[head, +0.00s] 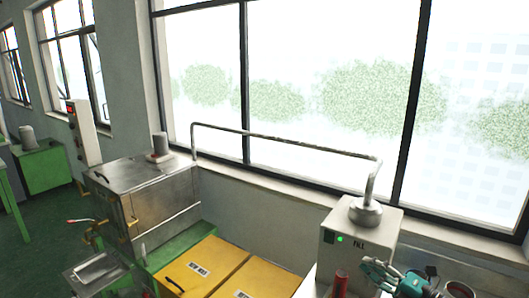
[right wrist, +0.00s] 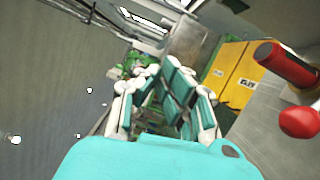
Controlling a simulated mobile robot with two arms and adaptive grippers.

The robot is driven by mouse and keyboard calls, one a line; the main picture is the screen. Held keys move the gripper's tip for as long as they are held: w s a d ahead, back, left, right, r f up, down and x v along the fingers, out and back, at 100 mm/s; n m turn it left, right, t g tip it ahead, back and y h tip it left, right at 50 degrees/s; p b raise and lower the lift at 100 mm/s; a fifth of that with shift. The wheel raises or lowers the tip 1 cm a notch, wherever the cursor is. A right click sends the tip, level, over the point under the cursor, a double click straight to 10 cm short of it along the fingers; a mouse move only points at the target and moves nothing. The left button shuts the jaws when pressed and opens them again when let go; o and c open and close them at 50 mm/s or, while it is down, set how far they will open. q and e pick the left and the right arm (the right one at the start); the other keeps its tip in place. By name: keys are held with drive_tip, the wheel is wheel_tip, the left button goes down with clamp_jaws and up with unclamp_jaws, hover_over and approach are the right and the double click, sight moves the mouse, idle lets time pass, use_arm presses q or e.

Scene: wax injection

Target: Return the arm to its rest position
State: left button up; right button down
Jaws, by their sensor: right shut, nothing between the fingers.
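My right gripper (head: 376,268), teal and white, is low in the head view, in front of the white machine at the right. Its fingers also fill the middle of the right wrist view (right wrist: 160,92). They are shut with nothing between them. My left gripper does not show in either view.
A white machine (head: 345,236) with a green light and a bent pipe stands by the window. A red-topped handle (head: 341,279) is just left of the gripper; red parts (right wrist: 285,64) also show in the wrist view. Yellow boxes (head: 201,262) and a metal tank (head: 150,194) stand further left.

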drive_tip(key=s+a+f+m+h, duration=0.75)
drive_tip(key=f+m, duration=0.35)
drive_tip(key=m, duration=0.3)
drive_tip(key=s+d+f+m+g+h, duration=0.1)
drive_tip(key=s+f+m+g, duration=0.25)
drive_tip(key=s, duration=0.55)
drive_tip(key=s+f+m+g+h, duration=0.2)
drive_tip(key=s+m+g, duration=0.2)
drive_tip(key=s, duration=0.5)
drive_tip(key=s+d+f+m+g+h, duration=0.1)
drive_tip(key=s+f+m+g, duration=0.25)
drive_tip(key=s, duration=0.55)
wheel_tip(320, 180, down, 32)
drive_tip(key=s+g+b, duration=0.1)
drive_tip(key=s+b, duration=0.1)
drive_tip(key=b, duration=0.5)
use_arm(q)
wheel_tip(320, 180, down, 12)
drive_tip(key=b, duration=0.5)
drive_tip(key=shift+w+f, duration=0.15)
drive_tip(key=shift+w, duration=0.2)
use_arm(e)
drive_tip(key=s+d+f, duration=0.1)
drive_tip(key=s+f, duration=0.7)
drive_tip(key=f, duration=0.2)
drive_tip(key=s+d+f+g, duration=0.1)
drive_tip(key=s+f, duration=0.7)
drive_tip(key=f, duration=0.3)
drive_tip(key=shift+d, duration=0.25)
